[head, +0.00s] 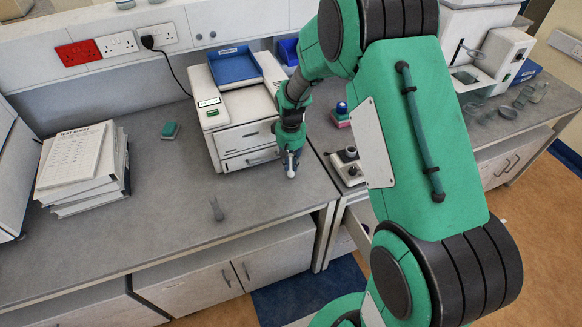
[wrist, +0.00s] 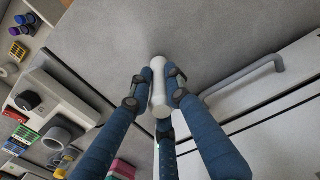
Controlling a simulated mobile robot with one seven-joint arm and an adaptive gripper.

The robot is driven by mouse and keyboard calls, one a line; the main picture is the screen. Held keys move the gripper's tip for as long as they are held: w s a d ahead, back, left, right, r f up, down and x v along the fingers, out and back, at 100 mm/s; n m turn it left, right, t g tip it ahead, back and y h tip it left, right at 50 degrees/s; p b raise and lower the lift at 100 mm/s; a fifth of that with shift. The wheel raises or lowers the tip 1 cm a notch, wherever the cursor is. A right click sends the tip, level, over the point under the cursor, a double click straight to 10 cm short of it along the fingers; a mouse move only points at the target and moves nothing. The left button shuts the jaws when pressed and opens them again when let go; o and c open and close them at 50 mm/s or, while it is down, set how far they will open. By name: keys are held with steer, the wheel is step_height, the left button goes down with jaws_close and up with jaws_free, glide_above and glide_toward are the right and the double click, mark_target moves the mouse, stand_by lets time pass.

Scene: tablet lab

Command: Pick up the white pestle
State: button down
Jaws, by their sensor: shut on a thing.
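The white pestle (wrist: 160,100) is clasped between the blue fingers of my gripper (wrist: 157,88) in the wrist view. Its rounded end points away from the palm, and the fingers cover part of its sides. In the head view my gripper (head: 290,160) is beside the right side of the white machine, over the grey counter. A small white end of the pestle (head: 291,174) shows at the fingertips. I cannot tell how far it is from the counter.
The white machine (head: 241,142) with drawers stands close to my gripper's left. A paper stack (head: 88,170) lies farther left, and a small grey item (head: 216,209) is near the front edge. A small device (head: 348,166) is to the right. The counter's middle is mostly clear.

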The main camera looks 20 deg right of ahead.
mark_target(291, 155)
steer(key=shift+r, duration=0.85)
step_height(291, 155, up, 2)
steer(key=shift+s+r+p, duration=0.1)
steer(key=shift+p, duration=0.2)
steer(key=s+a+r, duration=0.1)
steer(key=s, duration=1.4)
steer(key=shift+s+a+p, duration=0.3)
steer(key=shift+s+p, duration=0.05)
